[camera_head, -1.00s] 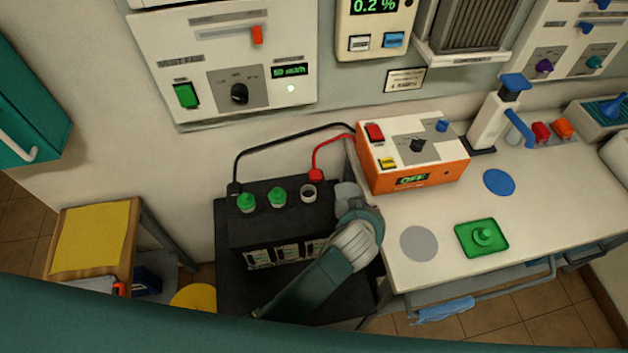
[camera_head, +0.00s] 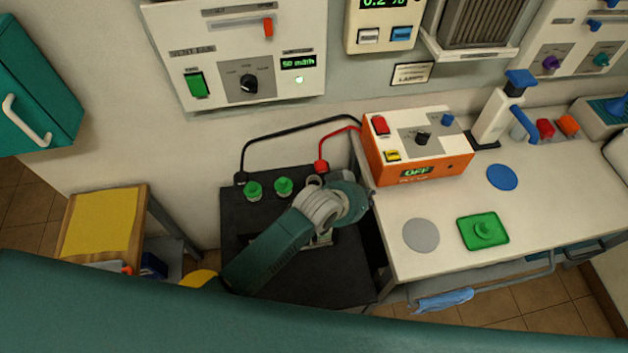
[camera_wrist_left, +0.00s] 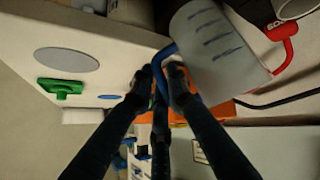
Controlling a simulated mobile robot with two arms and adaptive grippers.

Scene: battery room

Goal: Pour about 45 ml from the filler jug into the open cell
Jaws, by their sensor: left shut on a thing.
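The filler jug (camera_wrist_left: 215,45), a pale cylinder with dark level marks and a blue handle (camera_wrist_left: 163,65), is in the left wrist view. My left gripper (camera_wrist_left: 166,84) is shut on that handle. The open cell (camera_head: 314,180) shows as a pale ring, partly covered by my wrist. A pale rim beside the jug in the wrist view (camera_wrist_left: 296,8) looks like that opening. I cannot tell the jug's exact tilt or any flow. My right gripper is out of view.
Two green caps (camera_head: 254,191) sit left of the open cell. A red clamp (camera_head: 321,167) and cable stand just behind it. The orange charger (camera_head: 418,170) is on the bench at right. A grey disc (camera_head: 421,235) and green tray (camera_head: 483,231) lie in front.

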